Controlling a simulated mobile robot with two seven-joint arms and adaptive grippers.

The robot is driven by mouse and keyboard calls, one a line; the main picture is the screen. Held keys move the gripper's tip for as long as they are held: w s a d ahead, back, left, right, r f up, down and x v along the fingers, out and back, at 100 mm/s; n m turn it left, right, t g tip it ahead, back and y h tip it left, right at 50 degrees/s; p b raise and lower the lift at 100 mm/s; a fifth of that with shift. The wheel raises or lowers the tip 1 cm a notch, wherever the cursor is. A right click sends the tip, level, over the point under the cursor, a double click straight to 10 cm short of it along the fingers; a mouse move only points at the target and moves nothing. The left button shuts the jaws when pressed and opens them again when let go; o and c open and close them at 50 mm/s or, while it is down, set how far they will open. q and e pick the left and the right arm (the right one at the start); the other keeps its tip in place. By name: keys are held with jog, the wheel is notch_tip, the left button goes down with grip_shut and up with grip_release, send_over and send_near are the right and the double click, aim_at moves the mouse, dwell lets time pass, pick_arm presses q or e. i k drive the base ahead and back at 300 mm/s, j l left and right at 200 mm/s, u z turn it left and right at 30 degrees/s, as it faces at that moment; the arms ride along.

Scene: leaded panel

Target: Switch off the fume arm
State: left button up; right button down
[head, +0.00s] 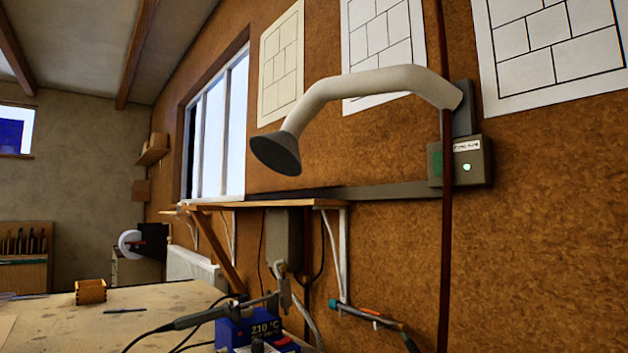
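The fume arm (370,82) is a pale bent duct on the brown cork-like wall, ending in a dark flared hood (276,153) that hangs down to the left. Below its wall mount is a grey-green control box (474,160) with a small white label, whose lettering is too small to read surely. A round light (467,167) on the box's front glows pale green. A green patch (437,160) shows on the box's left side; I cannot tell whether it is a switch. Neither of my grippers is in view.
A dark red vertical pipe or cord (446,240) runs just in front of the box's left part. A wooden shelf (262,204) juts from the wall left of it. Below are a blue soldering station (238,332) reading 210 °C and a workbench (60,322).

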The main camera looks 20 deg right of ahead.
aim_at(437, 157)
jog(key=z, duration=1.3)
jog(key=i+j+u, duration=0.15)
jog(key=k+j, duration=0.05)
